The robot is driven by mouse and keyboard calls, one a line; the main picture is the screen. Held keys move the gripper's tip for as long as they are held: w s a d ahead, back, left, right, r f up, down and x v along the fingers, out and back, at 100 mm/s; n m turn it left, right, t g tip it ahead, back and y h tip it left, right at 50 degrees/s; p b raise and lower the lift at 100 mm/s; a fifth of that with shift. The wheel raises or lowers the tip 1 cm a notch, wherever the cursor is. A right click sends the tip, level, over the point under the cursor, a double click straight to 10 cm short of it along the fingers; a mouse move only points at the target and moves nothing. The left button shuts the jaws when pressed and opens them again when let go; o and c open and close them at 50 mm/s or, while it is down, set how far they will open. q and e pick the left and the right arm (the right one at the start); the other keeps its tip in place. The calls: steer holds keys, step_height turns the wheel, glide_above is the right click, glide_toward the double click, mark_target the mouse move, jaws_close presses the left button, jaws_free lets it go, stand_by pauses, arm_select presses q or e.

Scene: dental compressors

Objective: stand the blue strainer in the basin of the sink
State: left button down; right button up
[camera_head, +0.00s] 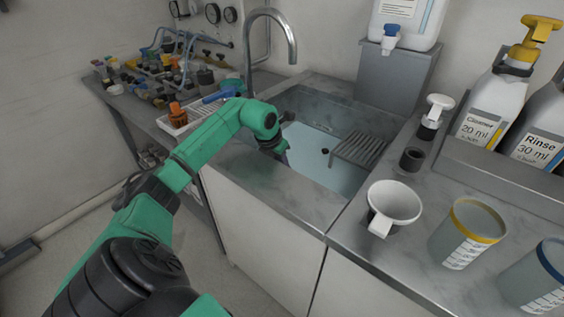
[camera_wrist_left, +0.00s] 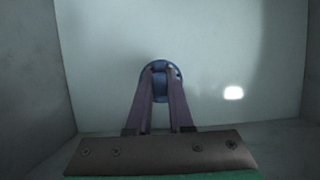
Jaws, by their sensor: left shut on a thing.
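The sink basin (camera_head: 308,168) is in the middle of the head view, with a pale floor and a dark drain hole (camera_head: 325,151). My left arm reaches over its left edge, and my left gripper (camera_head: 284,156) is down inside the basin, mostly hidden behind the wrist. In the left wrist view, my left gripper (camera_wrist_left: 161,85) is shut on the blue strainer (camera_wrist_left: 160,67), a round blue piece between the fingertips. The pale basin floor lies beyond it. I cannot tell whether the strainer touches the floor. My right gripper is not in view.
A grey slatted rack (camera_head: 358,149) sits at the basin's right side. A curved faucet (camera_head: 277,18) rises behind it. A white funnel (camera_head: 394,202), a yellow-rimmed beaker (camera_head: 465,236) and bottles (camera_head: 494,103) stand on the right counter. A white tray (camera_head: 178,121) lies left.

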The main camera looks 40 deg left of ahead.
arm_select(q)
steer(key=shift+f+b, duration=0.9)
steer(key=shift+f, duration=0.45)
steer(key=c, duration=0.7)
jaws_free()
steer(key=shift+c, duration=0.2)
steer(key=c, duration=0.4)
steer(key=shift+r, duration=0.1)
steer(key=shift+r+p, duration=3.3)
steer(key=shift+r, duration=0.75)
